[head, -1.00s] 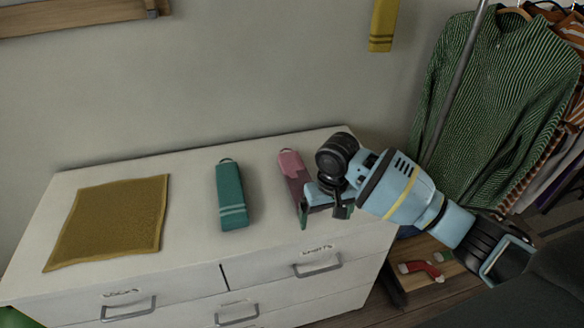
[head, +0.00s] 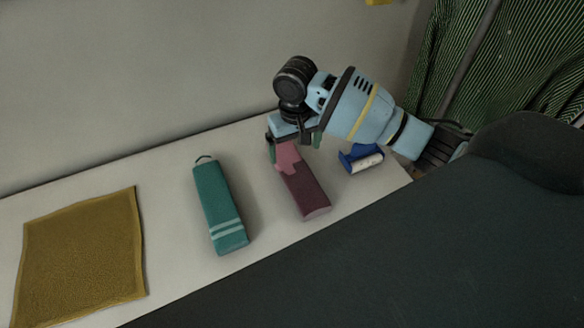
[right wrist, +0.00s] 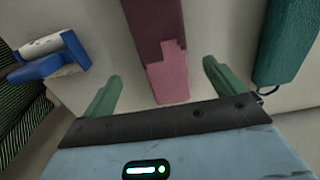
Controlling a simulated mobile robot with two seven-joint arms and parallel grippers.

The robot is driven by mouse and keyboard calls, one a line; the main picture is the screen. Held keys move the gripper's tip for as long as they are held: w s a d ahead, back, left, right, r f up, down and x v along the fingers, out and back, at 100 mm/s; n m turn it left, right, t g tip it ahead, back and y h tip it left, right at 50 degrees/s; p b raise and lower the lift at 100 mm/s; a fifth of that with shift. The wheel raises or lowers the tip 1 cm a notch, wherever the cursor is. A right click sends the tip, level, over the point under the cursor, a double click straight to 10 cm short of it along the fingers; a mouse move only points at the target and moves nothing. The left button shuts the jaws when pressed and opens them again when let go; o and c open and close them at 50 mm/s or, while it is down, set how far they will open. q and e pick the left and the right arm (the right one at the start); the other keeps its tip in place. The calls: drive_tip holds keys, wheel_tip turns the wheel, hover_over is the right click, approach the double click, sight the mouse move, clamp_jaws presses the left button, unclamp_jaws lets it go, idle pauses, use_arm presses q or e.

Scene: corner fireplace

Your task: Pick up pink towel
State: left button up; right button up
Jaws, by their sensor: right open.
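The folded pink towel (head: 305,188) lies on the white dresser top, pale pink at its far end and darker mauve toward the front. My right gripper (head: 295,148) is open over its far, pale end. In the right wrist view the towel (right wrist: 165,60) runs between the two green fingers, with its pale end between the fingertips (right wrist: 163,82). A gap shows on each side, and I cannot tell the exact height above the dresser. My left gripper is not in view.
A folded teal towel (head: 217,205) lies left of the pink one. A flat mustard cloth (head: 80,255) lies farther left. A blue and white object (head: 360,158) sits to the right. Striped clothes (head: 485,60) hang at the right.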

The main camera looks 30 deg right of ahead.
sight(293, 167)
drive_tip(key=shift+s+a+f+b, duration=0.1)
drive_tip(key=shift+f+b, duration=0.1)
drive_tip(key=shift+f, duration=1.75)
drive_tip(key=shift+a+f+b, duration=0.1)
drive_tip(key=shift+f+b, duration=0.1)
drive_tip(key=shift+f, duration=1.75)
drive_tip(key=shift+r, duration=0.1)
drive_tip(key=c, duration=1.2)
